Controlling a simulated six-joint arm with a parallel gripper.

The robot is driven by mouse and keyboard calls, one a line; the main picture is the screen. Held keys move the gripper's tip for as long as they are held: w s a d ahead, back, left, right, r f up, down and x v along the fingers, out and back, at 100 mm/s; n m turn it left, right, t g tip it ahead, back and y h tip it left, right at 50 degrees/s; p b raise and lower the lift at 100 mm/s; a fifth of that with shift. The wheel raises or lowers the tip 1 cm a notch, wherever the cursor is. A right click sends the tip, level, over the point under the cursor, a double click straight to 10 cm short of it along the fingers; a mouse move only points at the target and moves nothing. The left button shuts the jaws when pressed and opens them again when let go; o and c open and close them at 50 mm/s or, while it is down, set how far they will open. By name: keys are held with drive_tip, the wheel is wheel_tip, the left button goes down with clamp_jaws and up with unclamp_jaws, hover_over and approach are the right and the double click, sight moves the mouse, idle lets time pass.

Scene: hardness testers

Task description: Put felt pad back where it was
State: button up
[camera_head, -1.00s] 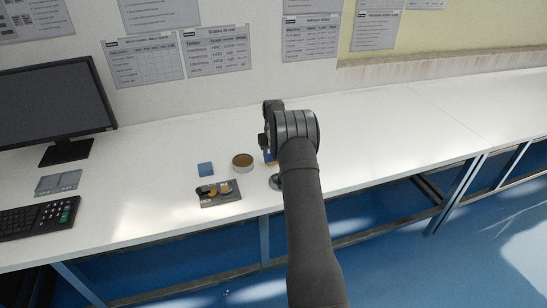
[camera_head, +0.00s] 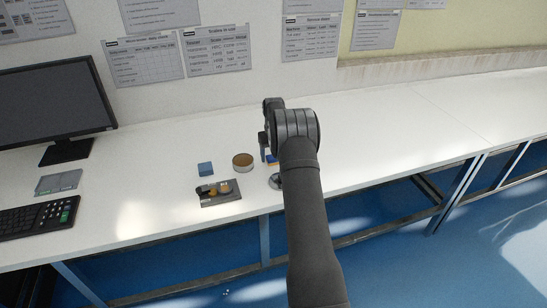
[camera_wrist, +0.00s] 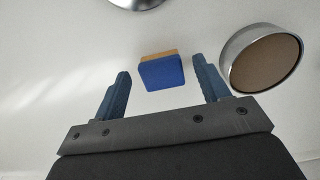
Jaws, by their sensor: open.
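A small blue block with a tan layer along one edge (camera_wrist: 162,74) lies on the white table in the wrist view, between and beyond my fingertips. I cannot tell for sure that it is the felt pad. My gripper (camera_wrist: 161,65) is open, with a gap on both sides of the block and nothing held. In the head view the block (camera_head: 271,160) is partly hidden by my arm, under my gripper (camera_head: 266,152).
A round metal-rimmed dish with a brown inside (camera_head: 242,161) is close to the block; it also shows in the wrist view (camera_wrist: 262,60). A grey tray with small parts (camera_head: 219,198) stands near the front edge. A shiny round object (camera_head: 275,181) is beside my arm. The right side is clear.

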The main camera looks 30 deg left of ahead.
wheel_tip(320, 180, up, 11)
idle(0.3)
drive_tip(key=shift+f, duration=0.1)
wheel_tip(320, 180, down, 12)
drive_tip(key=shift+f, duration=0.2)
drive_tip(key=shift+r, duration=1.95)
